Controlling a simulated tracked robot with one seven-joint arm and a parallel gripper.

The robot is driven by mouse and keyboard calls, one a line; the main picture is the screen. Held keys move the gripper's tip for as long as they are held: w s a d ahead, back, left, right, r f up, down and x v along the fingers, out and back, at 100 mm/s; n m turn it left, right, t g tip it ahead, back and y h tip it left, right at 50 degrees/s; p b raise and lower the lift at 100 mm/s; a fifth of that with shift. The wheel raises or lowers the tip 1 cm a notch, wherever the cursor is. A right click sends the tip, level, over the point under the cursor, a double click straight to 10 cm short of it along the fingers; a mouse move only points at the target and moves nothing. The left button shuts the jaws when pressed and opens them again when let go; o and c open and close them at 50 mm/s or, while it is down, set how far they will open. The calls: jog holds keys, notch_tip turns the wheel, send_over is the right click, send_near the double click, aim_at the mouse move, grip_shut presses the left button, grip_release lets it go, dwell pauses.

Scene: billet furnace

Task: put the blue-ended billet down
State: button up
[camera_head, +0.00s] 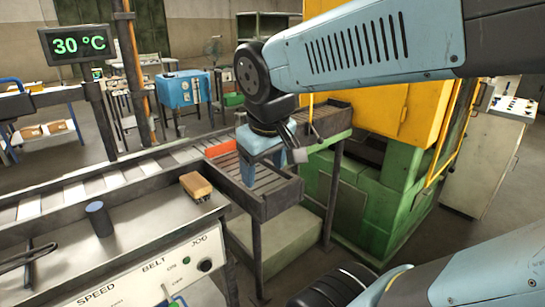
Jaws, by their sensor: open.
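My gripper (262,176) points down over the slatted dark tray (264,209) at the end of the conveyor. Its light-blue fingers are apart, so it is open. I cannot make out a blue-ended billet for certain; the gripper covers part of the tray. An orange-red piece (220,149) shows at the tray's far left, left of the gripper and apart from it. The gap between the fingers is too small to see clearly, and I cannot tell whether the fingertips touch the slats.
A roller conveyor (75,192) runs to the tray from the left. A console (150,268) in front bears a dark blue-grey cylinder (98,218) and a brown block (196,186). A green and yellow machine (385,190) stands right. A post (130,70) rises at left.

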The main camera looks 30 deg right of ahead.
jog(key=r+m+t, duration=0.1)
jog(key=s+d+r+m+y, duration=0.1)
jog(key=shift+d+r+m+t, duration=0.1)
jog(key=shift+d+m+t, duration=0.05)
jog(key=shift+m+t, duration=0.25)
dwell(1.1)
